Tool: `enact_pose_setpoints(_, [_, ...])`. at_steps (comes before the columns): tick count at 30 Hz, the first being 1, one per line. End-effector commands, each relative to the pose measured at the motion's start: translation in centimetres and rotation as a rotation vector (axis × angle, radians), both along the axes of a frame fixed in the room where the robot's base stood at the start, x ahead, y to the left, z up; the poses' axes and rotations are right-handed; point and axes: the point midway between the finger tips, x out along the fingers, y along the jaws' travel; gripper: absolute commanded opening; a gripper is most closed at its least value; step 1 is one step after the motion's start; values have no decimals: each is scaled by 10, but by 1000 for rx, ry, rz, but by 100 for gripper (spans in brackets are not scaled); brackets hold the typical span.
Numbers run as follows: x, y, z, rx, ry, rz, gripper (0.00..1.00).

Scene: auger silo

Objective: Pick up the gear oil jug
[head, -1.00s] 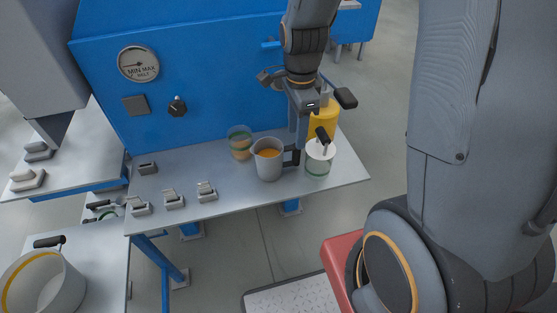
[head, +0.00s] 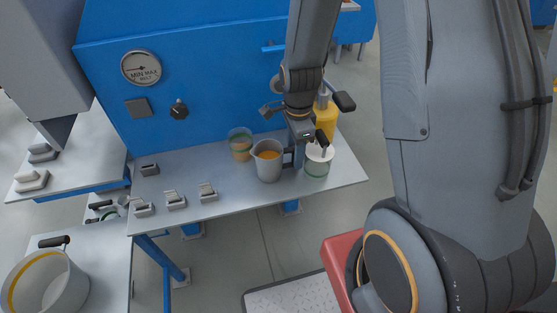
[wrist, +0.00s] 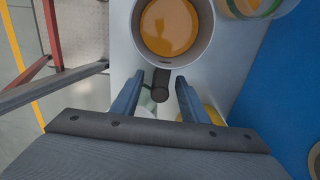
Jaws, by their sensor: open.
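The gear oil jug (head: 268,162) is a grey open jug holding amber liquid. It stands upright on the metal shelf, its handle on the right side. In the wrist view the jug (wrist: 204,50) is at the top centre, its dark handle (wrist: 161,84) pointing down toward my gripper. My gripper (wrist: 160,80) is open, with one finger on each side of the handle and gaps visible between. In the head view my gripper (head: 298,158) is just right of the jug and hides most of the handle.
A white-topped container (head: 318,168) with a black handle stands close right of my gripper. A yellow bottle (head: 327,122) is behind it. A clear jar (head: 240,146) stands behind left of the jug. Small clips (head: 175,201) line the front of the shelf (head: 225,188). A blue panel (head: 220,80) rises behind.

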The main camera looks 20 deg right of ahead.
Motion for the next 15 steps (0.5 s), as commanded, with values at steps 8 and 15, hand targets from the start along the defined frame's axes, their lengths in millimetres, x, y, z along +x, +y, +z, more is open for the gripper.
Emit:
enact_pose_setpoints(8, [0,0,0,0,0,0,17])
enact_pose_setpoints(15, [0,0,0,0,0,0,0])
